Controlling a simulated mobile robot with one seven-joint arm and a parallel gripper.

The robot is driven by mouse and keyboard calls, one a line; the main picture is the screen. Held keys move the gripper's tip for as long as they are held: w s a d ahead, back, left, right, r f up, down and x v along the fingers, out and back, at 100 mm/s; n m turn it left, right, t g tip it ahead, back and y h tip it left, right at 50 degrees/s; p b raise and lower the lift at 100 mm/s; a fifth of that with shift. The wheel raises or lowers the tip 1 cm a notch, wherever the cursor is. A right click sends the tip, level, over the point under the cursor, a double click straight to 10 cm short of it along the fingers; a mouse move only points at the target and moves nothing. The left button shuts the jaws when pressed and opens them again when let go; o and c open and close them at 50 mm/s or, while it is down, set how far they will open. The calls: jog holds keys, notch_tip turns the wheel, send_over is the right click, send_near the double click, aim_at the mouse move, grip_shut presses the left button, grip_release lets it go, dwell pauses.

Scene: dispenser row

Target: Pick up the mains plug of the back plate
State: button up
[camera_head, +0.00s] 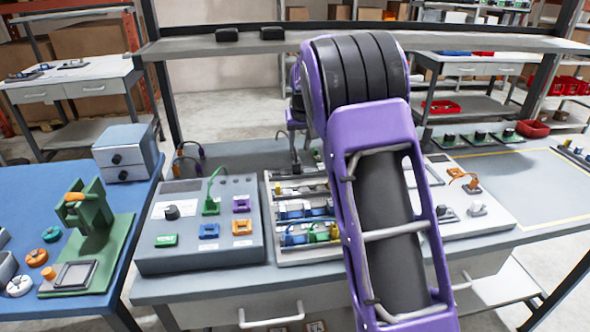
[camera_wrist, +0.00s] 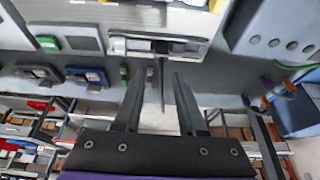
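My gripper (camera_wrist: 160,86) is open in the wrist view, its two dark fingers apart with a thin grey upright edge showing between them. In the head view its end (camera_head: 296,158) shows partly behind my arm, low over the back of the bench. Dark plates with black fittings lie at the back right of the bench, one of them a plate with a black piece (camera_head: 449,140). Plates with dark pieces also show in the wrist view, one with a blue base (camera_wrist: 88,76). I cannot tell which piece is the mains plug. I see nothing held.
A grey console (camera_head: 200,255) with coloured connectors and a rail panel (camera_head: 270,232) stand on the grey bench. A white panel (camera_head: 495,218) is right of my arm. A shelf (camera_head: 210,46) crosses above the back.

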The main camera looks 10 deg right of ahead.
aim_at(296, 163)
jog(key=x, duration=0.9)
jog(key=shift+w+a+f, duration=0.1)
jog(key=shift+w+f, duration=0.15)
grip_shut()
